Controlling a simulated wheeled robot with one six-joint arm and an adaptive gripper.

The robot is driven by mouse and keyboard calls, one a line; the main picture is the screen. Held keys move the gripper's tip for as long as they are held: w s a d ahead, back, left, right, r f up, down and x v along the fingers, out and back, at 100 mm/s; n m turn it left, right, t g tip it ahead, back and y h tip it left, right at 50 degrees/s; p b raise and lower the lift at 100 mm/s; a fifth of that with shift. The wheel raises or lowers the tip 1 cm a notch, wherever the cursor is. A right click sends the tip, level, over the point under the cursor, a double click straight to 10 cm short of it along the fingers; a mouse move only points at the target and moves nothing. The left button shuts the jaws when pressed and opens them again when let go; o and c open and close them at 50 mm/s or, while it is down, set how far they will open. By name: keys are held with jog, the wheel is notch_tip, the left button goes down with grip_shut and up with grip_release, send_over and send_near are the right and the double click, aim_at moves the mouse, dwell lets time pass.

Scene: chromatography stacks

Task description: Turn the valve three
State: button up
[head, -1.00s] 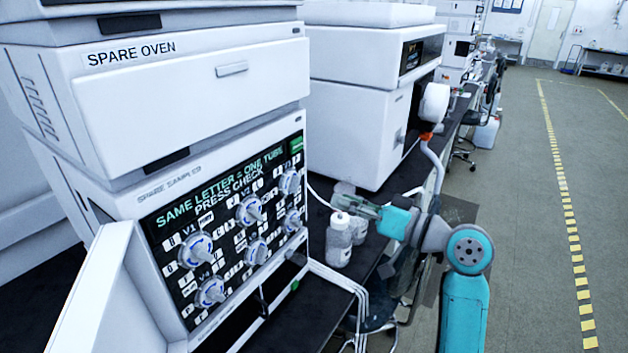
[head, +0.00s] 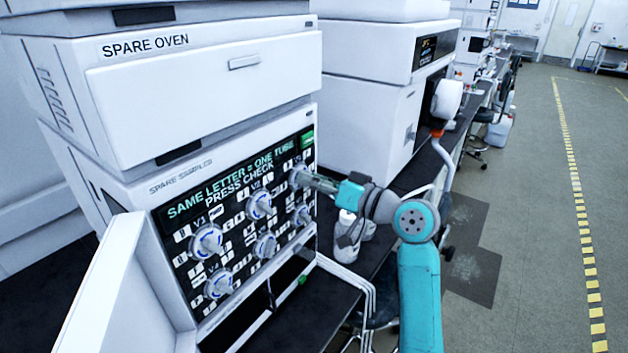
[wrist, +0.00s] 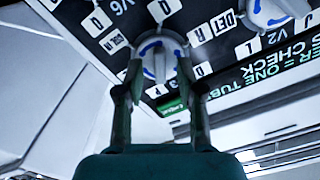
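The valve panel (head: 243,262) is on the front of the spare sampler in the head view. Valve three's white knob (head: 297,178) is at the panel's upper right, and my gripper (head: 305,179) is at it. In the wrist view, upside down, the knob of valve three (wrist: 158,58) with its blue arc lies between the two fingers of my gripper (wrist: 160,75). The fingers stand apart, one at each side of the knob. I see no clear grip on its raised handle; contact is hard to tell. The fingers cover part of the nearby labels.
Valve two (head: 259,205) is left of valve three, and valve six (head: 301,215) is below it. A green button (head: 307,139) is just above. Bottles (head: 348,238) stand on the dark bench below my arm. White tubes (head: 345,272) run along the bench front.

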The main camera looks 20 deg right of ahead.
grip_shut()
jog(key=shift+n, duration=0.4)
jog(key=n, duration=1.1)
jog(key=shift+s+a, duration=0.1)
jog(key=shift+a, duration=0.05)
dwell(0.5)
grip_release()
